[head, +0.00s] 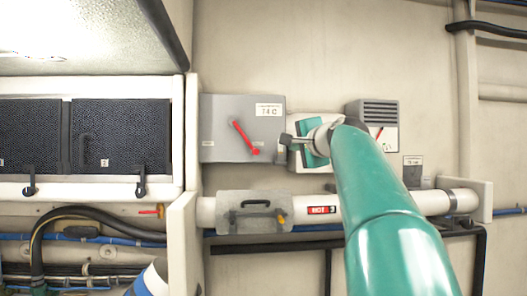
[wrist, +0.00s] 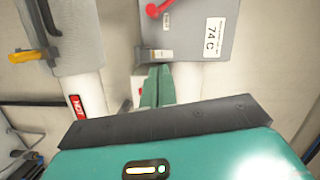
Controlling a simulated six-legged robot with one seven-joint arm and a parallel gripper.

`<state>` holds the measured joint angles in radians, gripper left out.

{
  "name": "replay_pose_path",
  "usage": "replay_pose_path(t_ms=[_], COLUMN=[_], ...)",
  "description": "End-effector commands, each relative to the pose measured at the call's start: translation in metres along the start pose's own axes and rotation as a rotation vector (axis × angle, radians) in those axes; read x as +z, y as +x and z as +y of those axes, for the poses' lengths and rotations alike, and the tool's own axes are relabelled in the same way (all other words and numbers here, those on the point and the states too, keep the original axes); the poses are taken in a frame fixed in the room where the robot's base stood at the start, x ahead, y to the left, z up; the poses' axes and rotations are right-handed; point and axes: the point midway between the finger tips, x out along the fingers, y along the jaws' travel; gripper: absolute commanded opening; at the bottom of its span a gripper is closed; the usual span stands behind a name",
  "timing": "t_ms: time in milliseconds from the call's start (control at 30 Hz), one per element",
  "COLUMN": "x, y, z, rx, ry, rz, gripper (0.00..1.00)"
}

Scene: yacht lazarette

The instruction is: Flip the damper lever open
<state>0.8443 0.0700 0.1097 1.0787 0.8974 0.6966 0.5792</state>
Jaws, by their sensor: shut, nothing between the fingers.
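The red lever (head: 243,135) sits on the front of a grey box (head: 215,130) labelled 74 C. It slants from upper left to a round knob at lower right. In the wrist view, the knob end of the red lever (wrist: 156,8) shows at the top edge, and the rest of it is cut off. My gripper (head: 285,140) is shut and empty at the right edge of the grey box, to the right of the knob and apart from it. In the wrist view, my gripper (wrist: 153,58) points toward the grey box (wrist: 200,45), below the knob.
A pipe (head: 350,205) with a red HOT label (head: 321,210) runs below the box. A grey cover with a black handle (head: 254,204) sits on it. A vented gauge box (head: 377,120) is behind my arm. Dark panels (head: 120,135) are at the left.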

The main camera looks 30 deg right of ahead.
Motion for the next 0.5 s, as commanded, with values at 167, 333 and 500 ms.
replay_pose_path(t_ms=[167,333,500], x=[-0.002,-0.001,0.000], y=[0.000,0.013,0.040], z=[0.001,0.002,0.001], rx=[0.001,0.002,0.002], ry=[0.000,0.000,-0.001], rz=[0.001,-0.001,-0.002], gripper=[0.00,0.00,0.00])
